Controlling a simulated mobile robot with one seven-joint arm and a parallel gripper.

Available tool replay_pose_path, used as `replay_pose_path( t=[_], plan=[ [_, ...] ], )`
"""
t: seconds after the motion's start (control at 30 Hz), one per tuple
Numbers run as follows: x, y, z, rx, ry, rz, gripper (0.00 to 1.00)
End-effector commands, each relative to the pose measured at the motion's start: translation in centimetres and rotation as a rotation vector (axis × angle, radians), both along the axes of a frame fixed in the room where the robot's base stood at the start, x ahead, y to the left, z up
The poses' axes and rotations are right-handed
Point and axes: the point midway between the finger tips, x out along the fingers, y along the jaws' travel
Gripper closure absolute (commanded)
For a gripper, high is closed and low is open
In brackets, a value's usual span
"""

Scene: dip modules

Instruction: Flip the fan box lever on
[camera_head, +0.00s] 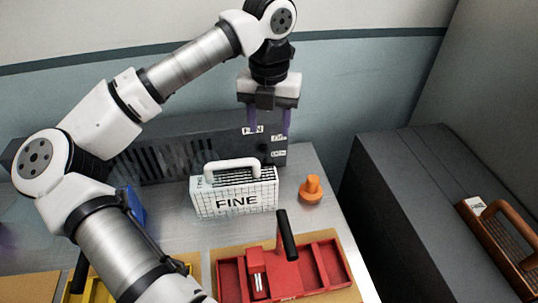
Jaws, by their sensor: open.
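The fan box (175,150) is a long dark grey box with vent slots, standing against the back wall. Its right end carries small white labels, one reading FAN and others near a small dark lever (264,148). Lettering on the lower labels is too small to read surely. My gripper (268,132) points down in front of the fan box's right end. Its two purple fingers are apart, one on each side of the label area, with nothing visible between them. I cannot tell whether the fingers touch the box or how the lever is set.
A white FINE module (237,201) with a handle stands in front of the fan box. An orange knob-like piece (311,190) is right of it. A red tray (310,270) with a black handle is nearer. A dark cabinet (415,200) with a brown-handled module (500,235) stands right.

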Motion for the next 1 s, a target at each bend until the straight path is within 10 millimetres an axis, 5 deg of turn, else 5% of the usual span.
replay_pose_path(
  t=[0.5, 0.93, 1.0],
  plan=[
    [0.0, 0.0, -9.4, -0.002, 0.002, -0.001, 0.5],
    [0.0, 0.0, -10.5, 0.001, 0.001, -0.001, 0.5],
    [0.0, 0.0, -10.5, 0.001, 0.001, -0.001, 0.59]
  ],
)
